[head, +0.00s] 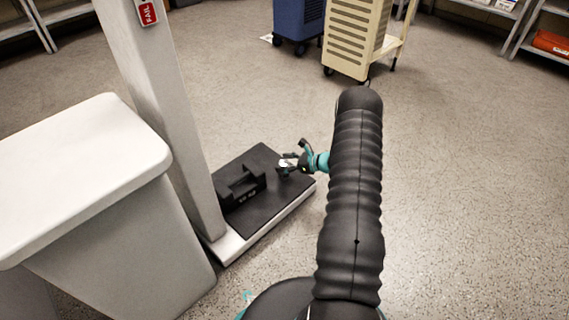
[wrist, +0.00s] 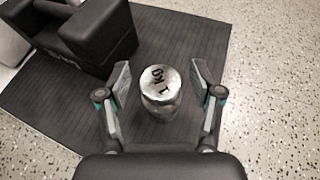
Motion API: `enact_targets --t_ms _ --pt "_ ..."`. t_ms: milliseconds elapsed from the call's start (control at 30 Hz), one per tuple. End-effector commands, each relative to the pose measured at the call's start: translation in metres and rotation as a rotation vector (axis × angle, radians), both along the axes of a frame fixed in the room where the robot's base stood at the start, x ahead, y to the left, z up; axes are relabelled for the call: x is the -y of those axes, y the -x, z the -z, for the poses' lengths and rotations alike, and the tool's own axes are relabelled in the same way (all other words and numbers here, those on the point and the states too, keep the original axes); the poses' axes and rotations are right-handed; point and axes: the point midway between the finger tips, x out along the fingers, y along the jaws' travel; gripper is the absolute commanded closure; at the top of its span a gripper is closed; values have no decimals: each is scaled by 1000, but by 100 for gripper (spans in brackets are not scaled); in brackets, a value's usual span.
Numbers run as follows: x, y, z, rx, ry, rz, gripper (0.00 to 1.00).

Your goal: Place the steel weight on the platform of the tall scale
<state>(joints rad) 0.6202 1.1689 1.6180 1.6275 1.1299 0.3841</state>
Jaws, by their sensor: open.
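The steel weight (wrist: 160,86) is a small shiny cylinder with dark "1 KG" lettering on its top. In the wrist view it stands upright on the black ribbed platform (wrist: 185,38) of the tall scale. My gripper (wrist: 160,76) is open, with one finger on each side of the weight and a visible gap on both sides. In the head view my gripper (head: 291,161) is low over the right part of the platform (head: 262,212). The tall scale's pale column (head: 170,110) rises at the platform's left.
A black block with a handle (head: 240,186) sits on the platform left of the weight; it also shows in the wrist view (wrist: 85,35). A white cabinet (head: 80,160) stands at the left. Beige (head: 352,40) and blue (head: 297,18) carts stand behind. Floor to the right is clear.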

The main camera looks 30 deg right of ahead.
Motion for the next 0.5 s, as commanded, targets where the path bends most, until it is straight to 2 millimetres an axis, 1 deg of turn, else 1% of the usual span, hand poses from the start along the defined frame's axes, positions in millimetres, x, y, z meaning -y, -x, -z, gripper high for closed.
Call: enact_targets --t_ms 167,500 --pt "15 15 -10 2 0 3 34" --pt "57 61 -36 1 1 4 34"
